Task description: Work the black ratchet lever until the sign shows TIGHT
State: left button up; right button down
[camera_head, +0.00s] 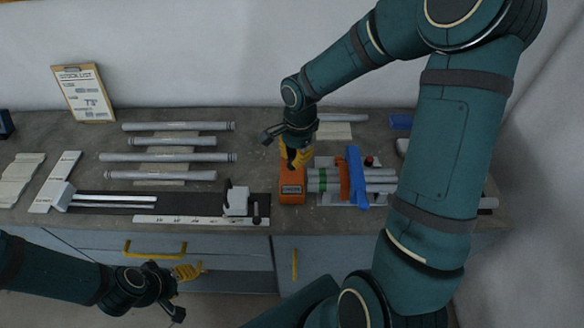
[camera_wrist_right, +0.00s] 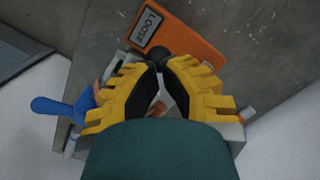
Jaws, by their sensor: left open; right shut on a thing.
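An orange ratchet block (camera_head: 291,191) stands on the bench, right of centre. Its sign (camera_wrist_right: 148,24) reads LOOSE in the right wrist view. The black ratchet lever (camera_wrist_right: 158,53) shows as a dark knob at the fingertips of my right gripper (camera_wrist_right: 160,64). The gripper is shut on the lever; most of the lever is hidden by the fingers. In the head view my right gripper (camera_head: 297,160) is over the block's back part. My left gripper (camera_head: 190,272) is open and empty, low in front of the bench.
Several grey tubes (camera_head: 178,127) lie at the back left. A rail with a white stop (camera_head: 235,201) is left of the block. A blue clamp (camera_head: 356,175) and bundled tubes sit right of the block. A clipboard (camera_head: 84,93) leans on the wall. Yellow drawer handles (camera_head: 295,264) project in front.

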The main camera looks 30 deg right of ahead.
jog(key=shift+f, duration=0.5)
